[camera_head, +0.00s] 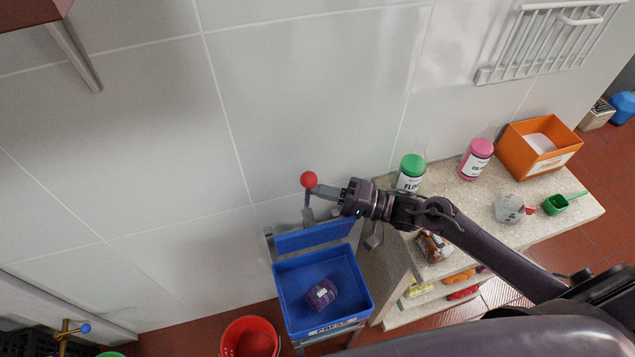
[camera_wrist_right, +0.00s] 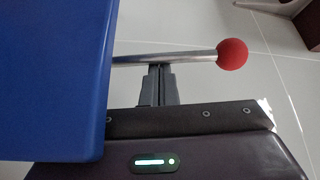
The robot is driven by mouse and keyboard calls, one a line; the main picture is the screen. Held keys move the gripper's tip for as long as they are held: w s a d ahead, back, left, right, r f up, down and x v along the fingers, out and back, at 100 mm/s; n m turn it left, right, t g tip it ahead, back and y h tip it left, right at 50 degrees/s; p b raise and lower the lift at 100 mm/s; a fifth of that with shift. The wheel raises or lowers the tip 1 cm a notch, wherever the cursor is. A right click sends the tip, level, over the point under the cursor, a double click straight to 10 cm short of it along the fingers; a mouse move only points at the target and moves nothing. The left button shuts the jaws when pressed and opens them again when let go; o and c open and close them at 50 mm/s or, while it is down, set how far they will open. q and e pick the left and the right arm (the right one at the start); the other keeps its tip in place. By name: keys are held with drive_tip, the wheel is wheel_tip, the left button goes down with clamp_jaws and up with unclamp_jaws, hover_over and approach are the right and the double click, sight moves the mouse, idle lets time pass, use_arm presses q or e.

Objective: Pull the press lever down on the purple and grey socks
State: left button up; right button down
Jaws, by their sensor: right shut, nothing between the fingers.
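The purple and grey socks (camera_head: 321,294) lie as a bundle inside the blue press box (camera_head: 279,291), which has a label on its front. The blue press plate (camera_head: 313,235) is raised behind the box, and it fills the left of the right wrist view (camera_wrist_right: 55,80). The press lever is a grey rod with a red ball (camera_head: 309,180) at its upper end; the ball also shows in the right wrist view (camera_wrist_right: 232,54). My right gripper (camera_head: 318,189) is shut and empty, its fingertips at the rod just below the ball. Contact is unclear. My left gripper is out of view.
A stone counter (camera_head: 470,225) at the right bears a green-capped bottle (camera_head: 411,173), a pink bottle (camera_head: 476,158), an orange box (camera_head: 540,146) and a green scoop (camera_head: 560,203). A red bucket (camera_head: 251,338) stands left of the press. The tiled wall is close behind the lever.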

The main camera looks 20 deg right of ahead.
sight(332, 235)
drive_tip(key=s+f+n+y+b, duration=0.3)
drive_tip(key=s+f+n+b, duration=0.1)
drive_tip(key=s, duration=0.6)
drive_tip(key=shift+s+f+n+g, duration=0.25)
drive_tip(key=shift+f+n, duration=0.2)
drive_tip(key=shift+n, duration=0.45)
